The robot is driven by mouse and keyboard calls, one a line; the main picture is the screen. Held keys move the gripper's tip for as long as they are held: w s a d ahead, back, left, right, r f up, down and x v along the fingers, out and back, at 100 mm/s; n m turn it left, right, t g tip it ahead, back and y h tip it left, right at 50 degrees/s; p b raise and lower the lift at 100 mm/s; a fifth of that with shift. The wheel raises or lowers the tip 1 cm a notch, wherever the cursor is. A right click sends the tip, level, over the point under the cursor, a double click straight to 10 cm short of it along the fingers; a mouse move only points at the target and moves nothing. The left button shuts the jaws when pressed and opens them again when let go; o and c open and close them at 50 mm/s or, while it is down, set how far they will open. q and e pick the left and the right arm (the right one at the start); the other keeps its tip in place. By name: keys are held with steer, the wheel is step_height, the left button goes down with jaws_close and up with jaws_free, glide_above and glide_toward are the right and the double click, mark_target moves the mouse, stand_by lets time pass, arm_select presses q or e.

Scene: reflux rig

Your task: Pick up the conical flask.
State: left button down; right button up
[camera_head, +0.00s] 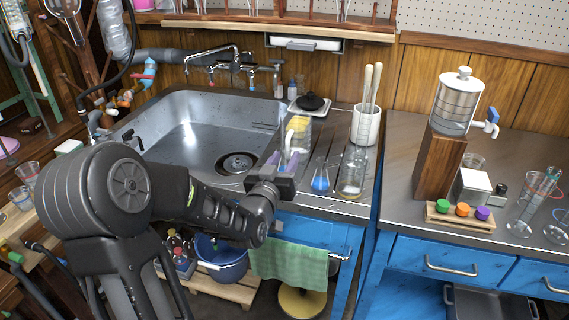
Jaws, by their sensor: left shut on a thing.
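A conical flask (320,181) with blue liquid stands upright on the metal drainboard, right of the sink. My left gripper (284,158) is just left of it, over the drainboard by the sink's right edge. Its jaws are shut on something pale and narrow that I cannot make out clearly. The blue flask shows to the right of the jaws, apart from them. My right gripper is not in view.
A clear glass vessel (352,173) stands right of the flask. Behind are a white pot (366,126) with wooden handles and a container with a yellow thing (299,126). The sink (190,125) is left. A green towel (290,263) hangs below.

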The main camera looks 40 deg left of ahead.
arm_select(q)
step_height(320, 180, up, 16)
steer(key=p, duration=0.3)
stand_by(0.7)
steer(key=shift+r, duration=0.1)
stand_by(0.6)
step_height(320, 180, up, 5)
steer(key=p, duration=0.3)
stand_by(0.7)
